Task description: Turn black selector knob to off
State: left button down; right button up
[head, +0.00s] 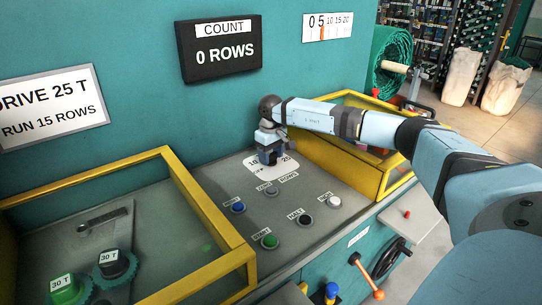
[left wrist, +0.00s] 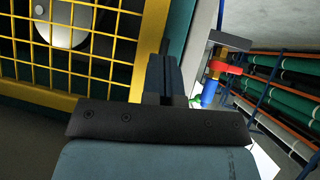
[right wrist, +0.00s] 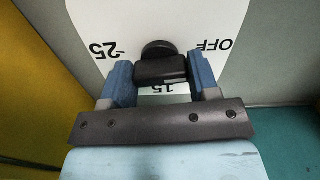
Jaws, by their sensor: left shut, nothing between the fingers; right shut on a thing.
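The black selector knob (right wrist: 160,65) sits on a white dial plate (right wrist: 110,20) marked OFF, 15 and 25 in the right wrist view. My right gripper (right wrist: 163,85) has a finger on each side of the knob and is shut on it. In the head view my right gripper (head: 269,154) reaches down onto the dial plate (head: 262,170) and hides most of the knob. Which mark the knob points to is hard to tell. My left gripper (left wrist: 166,75) shows in the left wrist view, shut and empty, near a yellow mesh guard.
Blue (head: 238,207), green (head: 270,241), black (head: 305,219) and white (head: 334,203) buttons sit on the panel in front of the dial. Yellow-framed covers stand left (head: 215,210) and right (head: 385,180) of it. A count display (head: 222,50) hangs above.

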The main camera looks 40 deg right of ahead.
aim_at(271, 154)
jog(key=shift+n, duration=0.5)
jog(key=o, duration=0.9)
notch_tip(271, 154, up, 14)
jog(key=shift+f, duration=0.1)
dwell(0.6)
